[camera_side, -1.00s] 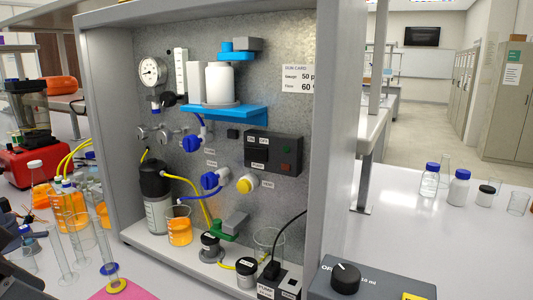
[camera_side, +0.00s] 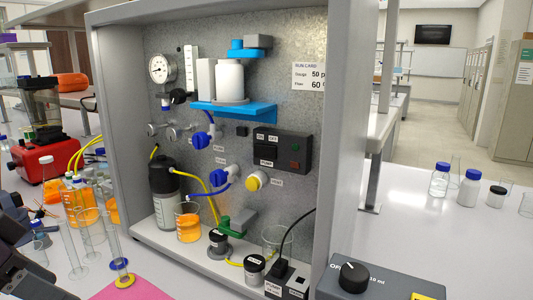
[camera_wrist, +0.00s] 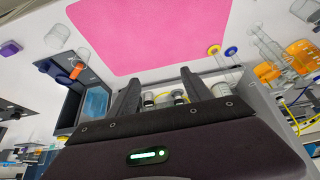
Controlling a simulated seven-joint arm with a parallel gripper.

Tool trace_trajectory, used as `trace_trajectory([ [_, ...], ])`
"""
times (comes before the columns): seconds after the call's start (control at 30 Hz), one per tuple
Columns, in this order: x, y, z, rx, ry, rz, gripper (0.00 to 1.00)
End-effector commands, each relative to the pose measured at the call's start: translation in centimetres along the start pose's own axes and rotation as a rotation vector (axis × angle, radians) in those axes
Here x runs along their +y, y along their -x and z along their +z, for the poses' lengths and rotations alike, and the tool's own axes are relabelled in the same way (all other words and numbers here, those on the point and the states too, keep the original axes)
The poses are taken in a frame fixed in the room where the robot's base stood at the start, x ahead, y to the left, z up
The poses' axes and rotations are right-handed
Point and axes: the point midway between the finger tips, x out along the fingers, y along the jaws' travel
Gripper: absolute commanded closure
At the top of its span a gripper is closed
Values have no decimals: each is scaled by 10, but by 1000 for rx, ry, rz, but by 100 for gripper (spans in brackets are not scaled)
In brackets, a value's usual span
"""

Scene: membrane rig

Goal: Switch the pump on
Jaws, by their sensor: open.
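The dark pump box (camera_side: 282,150) is on the rig's back panel in the side view. The switch's position is too small to tell. In the wrist view my gripper (camera_wrist: 160,88) is open, with two dark fingers apart and nothing held between them. A dark part of my arm shows at the lower left of the side view, well away from the pump box. The pump box cannot be made out in the wrist view.
Blue valves (camera_side: 224,180), a yellow knob (camera_side: 256,181) and a blue shelf (camera_side: 235,112) crowd the panel. An orange beaker (camera_side: 188,226) and a black-topped bottle (camera_side: 163,190) stand inside. The frame's right post (camera_side: 348,130) bounds the opening.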

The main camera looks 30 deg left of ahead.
Motion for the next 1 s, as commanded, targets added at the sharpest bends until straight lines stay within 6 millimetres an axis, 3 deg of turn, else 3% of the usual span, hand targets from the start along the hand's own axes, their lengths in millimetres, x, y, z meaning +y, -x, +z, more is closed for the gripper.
trace_trajectory([
  [0.3, 0, 0, 0, 0, 0, 0, 42],
  [0.43, -8, -6, 4, -47, -103, -40, 66],
  [0.47, -15, -10, 7, -84, -190, -72, 72],
  [0.57, -56, -26, 4, -260, -682, -258, 91],
  [0.6, -74, -31, -11, -327, -933, -360, 99],
  [0.67, -91, -37, -51, -405, -1312, -529, 100],
  [0.7, -91, -40, -85, -436, -1555, -654, 100],
  [0.77, -70, -44, -139, -449, -1884, -851, 100],
  [0.83, -24, -48, -191, -420, -2195, -1084, 100],
  [0.9, 30, -49, -224, -360, -2409, -1293, 100],
  [1.0, 82, -49, -243, -285, -2560, -1488, 100],
])
